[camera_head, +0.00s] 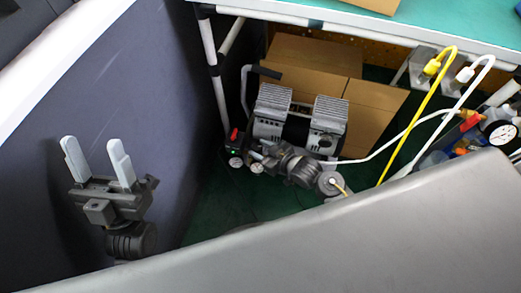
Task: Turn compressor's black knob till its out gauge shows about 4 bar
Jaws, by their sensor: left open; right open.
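The compressor (298,119), with two ribbed grey heads, stands on the green floor under a workbench. At its left front are a red part (234,134), a small green light (233,152) and two small round gauges (236,162). The gauges are too small to read. I cannot clearly make out the black knob among the dark parts there. My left gripper (97,158) is open and empty, fingers up, well left of the compressor. My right gripper (263,154) is open in front of the compressor, close to the gauges; whether it touches anything I cannot tell.
Cardboard boxes (312,56) stand behind the compressor. Yellow (415,110) and white (452,120) hoses hang to its right, near another gauge (502,133). A dark panel (110,95) stands at the left. A large grey surface in the foreground hides the lower right.

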